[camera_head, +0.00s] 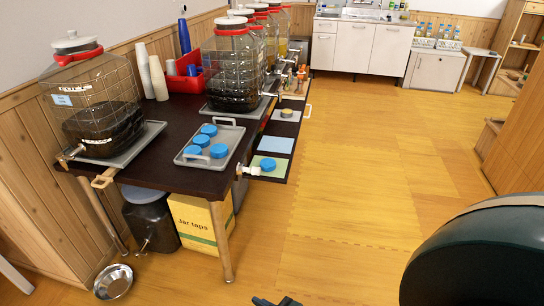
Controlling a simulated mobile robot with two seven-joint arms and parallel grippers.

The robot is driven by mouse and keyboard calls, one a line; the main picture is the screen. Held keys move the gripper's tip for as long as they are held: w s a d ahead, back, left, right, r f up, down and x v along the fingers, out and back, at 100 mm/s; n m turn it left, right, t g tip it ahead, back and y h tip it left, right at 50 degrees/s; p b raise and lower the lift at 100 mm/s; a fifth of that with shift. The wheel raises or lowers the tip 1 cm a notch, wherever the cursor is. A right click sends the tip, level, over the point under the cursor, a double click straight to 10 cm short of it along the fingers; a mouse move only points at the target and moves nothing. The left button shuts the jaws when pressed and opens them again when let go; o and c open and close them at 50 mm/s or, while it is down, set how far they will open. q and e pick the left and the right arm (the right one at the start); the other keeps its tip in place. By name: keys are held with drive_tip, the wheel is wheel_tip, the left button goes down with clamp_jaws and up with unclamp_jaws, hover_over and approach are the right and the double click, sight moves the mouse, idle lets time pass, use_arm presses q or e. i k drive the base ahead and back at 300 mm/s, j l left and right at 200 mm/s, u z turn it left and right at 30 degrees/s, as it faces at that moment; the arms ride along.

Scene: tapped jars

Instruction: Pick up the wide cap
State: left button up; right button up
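Several blue caps (201,141) lie on a grey handled tray (233,135) at the front of the dark table. One more blue cap (267,165) lies apart on a green mat (281,172) on a lower side shelf. A small round dark-and-yellow lid (287,112) rests further back on that shelf. From here I cannot tell which one is the wide cap. A small dark piece shows at the bottom edge, perhaps the tips of my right gripper (277,301). It is too cut off to show open or shut, and is well away from the caps. My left gripper is not visible.
Large tapped jars (103,115) stand on the dark table (180,108), with a red bin (187,80) and cup stacks behind. Below are a yellow box (200,222), a dark jar (150,222) and a metal bowl (113,281).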

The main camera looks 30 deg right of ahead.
sight(267, 164)
drive_tip(key=l+z, duration=0.15)
drive_tip(key=z, duration=1.1)
drive_tip(key=i+j, duration=0.05)
